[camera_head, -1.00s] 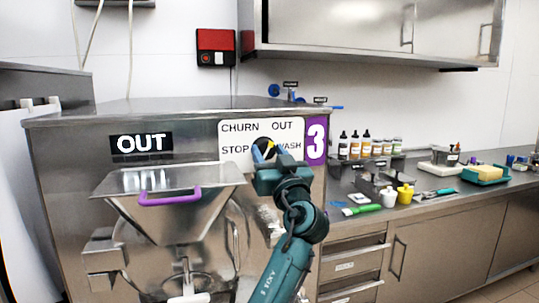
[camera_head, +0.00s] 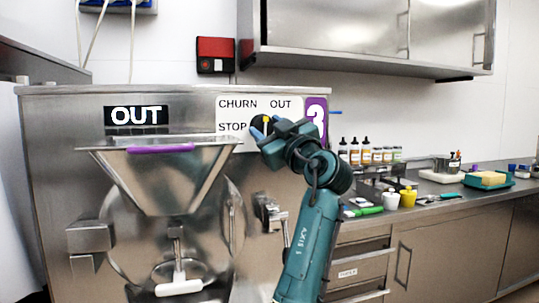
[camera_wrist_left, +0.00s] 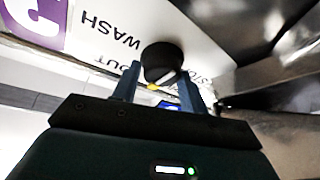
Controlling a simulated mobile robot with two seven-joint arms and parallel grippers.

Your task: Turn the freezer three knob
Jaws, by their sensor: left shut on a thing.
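The freezer three knob (camera_head: 258,128) is a round black dial on the white panel (camera_head: 228,105) beside the purple "3" label (camera_head: 316,112). The panel reads CHURN, OUT and STOP; my gripper hides the WASH word in the head view. My left gripper (camera_head: 266,127) reaches it from the lower right, tilted. In the left wrist view the black knob (camera_wrist_left: 162,60) sits between the two blue fingers of my left gripper (camera_wrist_left: 160,78), which are shut on it. A small yellow mark shows by the knob. My right gripper is not in view.
The metal hopper (camera_head: 170,180) with a purple handle (camera_head: 161,149) projects at the left of the freezer front. A counter (camera_head: 420,212) with bottles (camera_head: 366,152) and a yellow cup (camera_head: 408,196) runs right. A wall cabinet (camera_head: 370,30) hangs above.

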